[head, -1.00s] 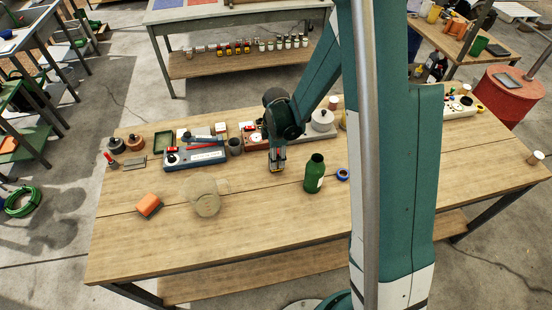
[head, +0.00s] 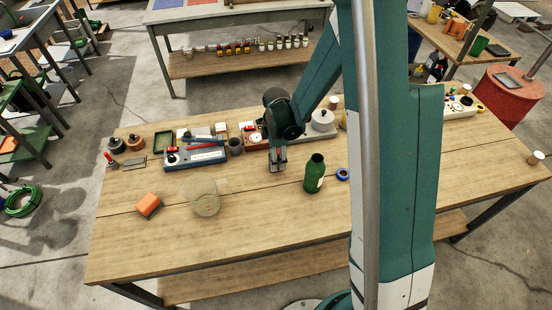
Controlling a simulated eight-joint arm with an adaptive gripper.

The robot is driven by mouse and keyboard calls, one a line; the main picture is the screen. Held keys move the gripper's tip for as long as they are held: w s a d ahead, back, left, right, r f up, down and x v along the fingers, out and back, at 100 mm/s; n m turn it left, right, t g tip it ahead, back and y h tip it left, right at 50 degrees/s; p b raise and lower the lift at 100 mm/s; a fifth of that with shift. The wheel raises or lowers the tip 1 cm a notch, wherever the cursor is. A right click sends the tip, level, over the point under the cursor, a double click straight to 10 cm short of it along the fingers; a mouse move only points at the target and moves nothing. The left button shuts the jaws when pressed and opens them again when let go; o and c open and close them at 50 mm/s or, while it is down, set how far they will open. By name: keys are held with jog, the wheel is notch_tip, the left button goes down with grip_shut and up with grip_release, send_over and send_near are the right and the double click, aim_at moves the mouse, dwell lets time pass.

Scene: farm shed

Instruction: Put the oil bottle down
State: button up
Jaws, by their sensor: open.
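The green oil bottle (head: 314,174) stands upright on the wooden workbench (head: 250,240), right of the middle of its left part. It has a dark open-looking neck and a pale label patch low on its right side. My gripper (head: 277,170) points down just left of the bottle, with a gap of bare bench between them. Its jaws are open and I see nothing held in them. The fingertips are small here, so their exact height above the bench is hard to tell.
A blue tape roll (head: 343,174) lies right of the bottle. The bench front is clear.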

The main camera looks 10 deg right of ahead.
jog(key=shift+r, duration=6)
jog(key=shift+s+d+r, duration=0.1)
jog(key=shift+s+r, duration=0.15)
jog(key=shift+r, duration=0.25)
jog(key=s+d+r+m+t, duration=0.3)
jog(key=s+r+m, duration=0.6)
jog(key=r, duration=0.5)
jog(key=s+d+r+m+t, duration=0.1)
jog(key=s+r+m+t, duration=0.1)
jog(key=s, duration=0.5)
jog(key=s+d+r+m+t, duration=0.1)
jog(key=s+r+m+t, duration=0.1)
jog(key=s+m, duration=0.5)
jog(key=shift+s+d+r, duration=0.4)
jog(key=shift+s+r, duration=0.2)
jog(key=shift+r, duration=0.3)
jog(key=shift+f, duration=0.15)
